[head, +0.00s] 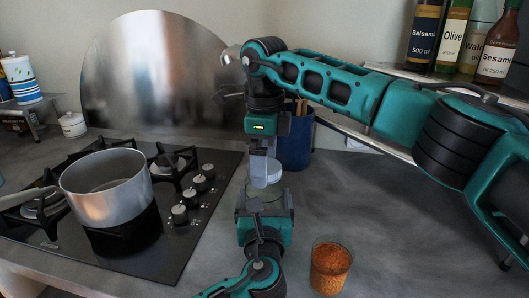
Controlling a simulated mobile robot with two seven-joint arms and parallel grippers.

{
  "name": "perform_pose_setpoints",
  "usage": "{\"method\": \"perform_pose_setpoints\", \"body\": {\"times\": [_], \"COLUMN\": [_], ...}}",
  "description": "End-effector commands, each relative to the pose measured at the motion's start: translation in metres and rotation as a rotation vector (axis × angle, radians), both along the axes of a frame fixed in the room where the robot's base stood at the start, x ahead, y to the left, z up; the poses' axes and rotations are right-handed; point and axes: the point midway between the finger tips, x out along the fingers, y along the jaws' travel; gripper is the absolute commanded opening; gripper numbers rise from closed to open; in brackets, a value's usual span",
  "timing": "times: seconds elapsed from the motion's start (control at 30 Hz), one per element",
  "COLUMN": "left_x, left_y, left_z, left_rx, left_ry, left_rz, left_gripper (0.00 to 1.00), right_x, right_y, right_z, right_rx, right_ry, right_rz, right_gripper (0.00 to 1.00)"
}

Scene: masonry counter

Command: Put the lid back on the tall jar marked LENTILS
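My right gripper (264,160) reaches down from above and is shut on a pale round lid (265,174). The lid is just above a clear glass jar (265,193), and a small gap or contact between them cannot be told. My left gripper (264,209) comes up from the bottom edge, with its fingers on both sides of this jar, and appears shut on it. The gripper hides most of the jar, and no LENTILS marking is readable. A glass container (331,267) with orange-red contents stands at the front, to the right of my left gripper.
A gas hob (180,245) with a steel pot (108,190) lies to the left. A dark blue utensil holder (296,148) stands behind the grippers. Several bottles (452,40) stand on a shelf at upper right. A small white lidded pot (73,125) stands far left. The counter right of the glass is clear.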

Motion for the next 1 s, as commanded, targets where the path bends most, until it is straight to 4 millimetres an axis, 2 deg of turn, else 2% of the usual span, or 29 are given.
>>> {"method": "perform_pose_setpoints", "body": {"times": [0.13, 0.73, 0.93, 0.97, 1.0], "left_x": [0.0, 0.0, 0.0, 0.0, 0.0], "left_y": [0.0002, 0.0002, 0.0002, 0.0002, 0.0002], "left_z": [-0.0006, -0.0006, -0.0006, -0.0006, -0.0006], "left_rx": [0.001, 0.001, 0.001, 0.001, 0.001], "left_ry": [0.001, 0.001, 0.001, 0.001, 0.001], "left_rz": [0.0, 0.0, 0.0, 0.0, 0.0], "left_gripper": [0.02, 0.02, 0.02, 0.02, 0.02], "right_x": [0.0001, 0.0, 0.0, 0.0, 0.0], "right_y": [-0.0001, 0.0, 0.0, 0.0, 0.0], "right_z": [0.0, 0.0003, 0.0004, 0.0004, 0.0004], "right_rx": [0.0, 0.0, 0.0, 0.0, 0.0], "right_ry": [0.0, 0.0, 0.0, 0.0, 0.0], "right_rz": [0.0, 0.0, -0.006, -0.006, -0.006], "right_gripper": [0.94, 0.37, 0.36, 0.75, 0.79]}}
